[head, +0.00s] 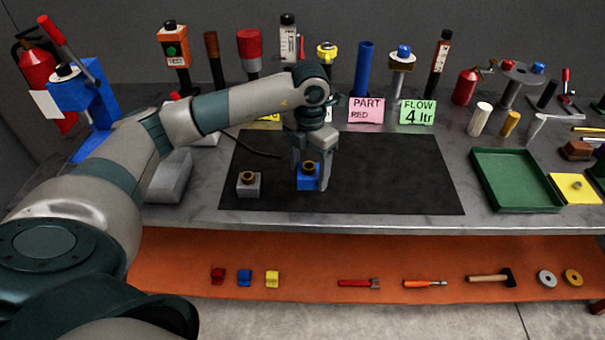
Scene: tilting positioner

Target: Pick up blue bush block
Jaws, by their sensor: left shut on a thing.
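The blue bush block (308,184) is a small blue block with a brass-coloured bush on top. It is at the black mat (400,185), left of the mat's middle. My left gripper (309,176) points down over it and is shut on it, one finger on each side. I cannot tell whether the block touches the mat or is just above it. A grey block with a similar brass bush (248,185) stands on the mat to the left, apart from the gripper. My right gripper is not in view.
A green tray (517,205) and a yellow plate (575,188) lie at the right. Pink (366,111) and green (417,112) signs and several upright tools line the back. An orange shelf (320,265) below holds small tools. The mat's right half is clear.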

